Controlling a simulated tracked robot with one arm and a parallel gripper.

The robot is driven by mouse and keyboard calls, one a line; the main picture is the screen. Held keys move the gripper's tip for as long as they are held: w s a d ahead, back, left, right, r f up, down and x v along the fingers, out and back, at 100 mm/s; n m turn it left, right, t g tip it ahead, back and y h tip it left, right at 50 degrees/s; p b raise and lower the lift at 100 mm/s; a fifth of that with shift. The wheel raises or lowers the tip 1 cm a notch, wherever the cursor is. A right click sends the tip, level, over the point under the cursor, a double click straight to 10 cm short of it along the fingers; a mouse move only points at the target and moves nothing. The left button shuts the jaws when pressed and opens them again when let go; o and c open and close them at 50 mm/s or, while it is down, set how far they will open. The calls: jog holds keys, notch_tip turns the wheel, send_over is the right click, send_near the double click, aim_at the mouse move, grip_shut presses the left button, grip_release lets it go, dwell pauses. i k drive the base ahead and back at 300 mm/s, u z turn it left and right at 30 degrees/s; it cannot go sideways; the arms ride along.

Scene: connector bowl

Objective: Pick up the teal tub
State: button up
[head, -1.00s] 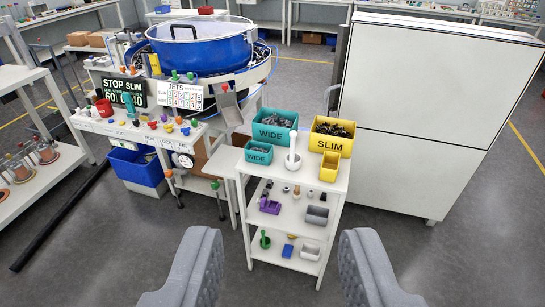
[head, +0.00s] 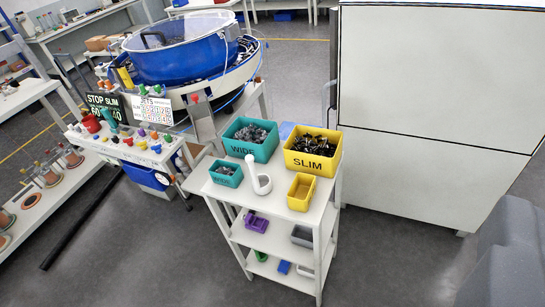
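Two teal tubs stand on the top shelf of a white cart. The larger teal tub (head: 250,140), marked WIDE, holds dark metal parts. One grey finger of my gripper (head: 503,258) shows at the lower right edge; the other finger is out of view. The space to the left of this finger is empty, and it is well apart from both tubs. My gripper looks open and holds nothing visible.
A yellow SLIM tub (head: 313,152), a small yellow tub (head: 301,191) and a white mortar with pestle (head: 259,180) share the top shelf. A large white cabinet (head: 425,120) stands at right, a blue bowl machine (head: 180,50) at back left. The floor in front is clear.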

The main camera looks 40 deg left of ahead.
aim_at(229, 174)
jog(key=u, duration=0.3)
jog(key=i, duration=1)
jog(key=u, duration=0.8)
